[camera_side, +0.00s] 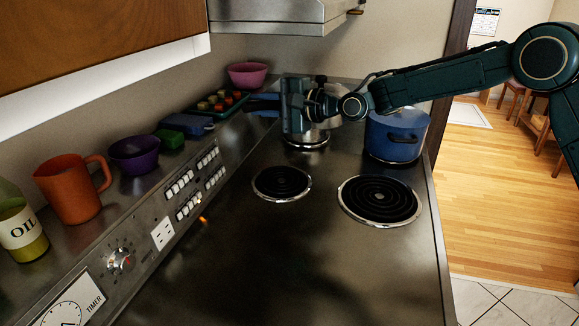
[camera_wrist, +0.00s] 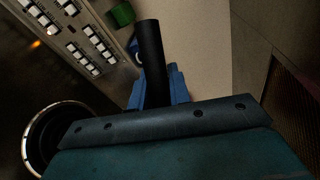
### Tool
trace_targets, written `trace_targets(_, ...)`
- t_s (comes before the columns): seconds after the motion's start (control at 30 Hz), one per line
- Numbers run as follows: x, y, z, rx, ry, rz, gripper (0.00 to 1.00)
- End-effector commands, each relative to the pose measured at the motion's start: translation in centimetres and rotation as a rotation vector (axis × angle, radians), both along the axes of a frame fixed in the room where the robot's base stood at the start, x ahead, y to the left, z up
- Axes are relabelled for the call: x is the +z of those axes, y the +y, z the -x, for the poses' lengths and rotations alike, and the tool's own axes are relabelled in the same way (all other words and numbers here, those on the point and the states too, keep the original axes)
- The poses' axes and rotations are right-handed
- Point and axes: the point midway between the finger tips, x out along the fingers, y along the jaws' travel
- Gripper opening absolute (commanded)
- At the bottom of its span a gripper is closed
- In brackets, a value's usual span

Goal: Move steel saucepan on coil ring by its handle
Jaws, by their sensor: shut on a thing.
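The steel saucepan (camera_side: 332,118) is at the back left coil ring (camera_side: 306,144) in the side view, mostly hidden behind my gripper and wrist. I cannot tell whether its base rests fully on the ring. Its black handle (camera_wrist: 151,50) sticks up in the wrist view, between blue fingers. My gripper (camera_side: 263,104) is shut on this handle, with its blue fingers pointing left toward the back ledge. The wrist view also shows my gripper (camera_wrist: 160,88). The pan's body is not seen in the wrist view.
A blue pot (camera_side: 396,136) stands on the ring to the right. Two front rings (camera_side: 282,183) (camera_side: 380,200) are bare. The ledge holds a green tray (camera_side: 216,106), a pink bowl (camera_side: 248,75), a purple bowl (camera_side: 134,153), an orange mug (camera_side: 73,188) and an oil bottle (camera_side: 22,232).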

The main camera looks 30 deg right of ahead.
Motion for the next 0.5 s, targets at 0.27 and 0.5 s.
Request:
trace_targets(0.27,2.7,5.4,2.2,0.260,-0.019,0.005,0.00)
trace_targets(0.5,3.7,7.5,4.1,0.394,-0.024,0.012,0.00)
